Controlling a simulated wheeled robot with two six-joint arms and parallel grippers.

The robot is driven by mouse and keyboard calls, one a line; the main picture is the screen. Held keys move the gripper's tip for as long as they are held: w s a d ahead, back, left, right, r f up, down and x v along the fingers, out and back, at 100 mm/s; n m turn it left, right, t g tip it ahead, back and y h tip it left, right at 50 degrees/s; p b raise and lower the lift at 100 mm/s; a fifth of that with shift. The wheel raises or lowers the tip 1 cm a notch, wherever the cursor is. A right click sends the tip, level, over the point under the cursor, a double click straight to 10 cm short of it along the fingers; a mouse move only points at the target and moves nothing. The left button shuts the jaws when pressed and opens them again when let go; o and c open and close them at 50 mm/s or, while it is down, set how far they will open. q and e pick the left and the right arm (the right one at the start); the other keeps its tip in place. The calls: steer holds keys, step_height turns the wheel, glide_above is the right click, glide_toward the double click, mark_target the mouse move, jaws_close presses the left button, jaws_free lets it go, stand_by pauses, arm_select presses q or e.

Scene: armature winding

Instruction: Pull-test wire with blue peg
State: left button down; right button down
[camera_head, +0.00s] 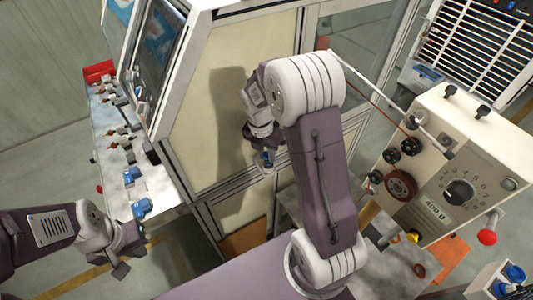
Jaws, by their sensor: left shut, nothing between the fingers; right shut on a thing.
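My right arm reaches up across the middle, and its gripper (265,145) is shut on a small blue peg (267,160) in front of the cream cabinet panel. The fingertips are small and partly hidden, so the exact grip is hard to see. A thin red wire (378,90) runs down to the right to a cream tension box (455,165) with guide wheels, a black dial and a label reading 400 g. My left gripper (127,258) is shut and empty at the lower left, apart from everything.
A sloping console (115,130) with several switches and blue knobs stands at the left, beside a screen (155,50). A red-knobbed lever (487,237) sticks out from the tension box. Blue-topped items (514,273) stand at the bottom right.

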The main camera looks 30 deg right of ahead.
steer(key=shift+f, duration=0.1)
steer(key=shift+f+b, duration=0.5)
steer(key=shift+f, duration=0.3)
steer(key=shift+f, duration=0.1)
steer(key=c, duration=1.1)
jaws_free()
steer(key=r, duration=0.3)
steer(key=r+b, duration=0.1)
steer(key=r, duration=0.2)
steer(key=a+r, duration=0.1)
steer(key=r, duration=0.2)
steer(key=shift+b, duration=0.4)
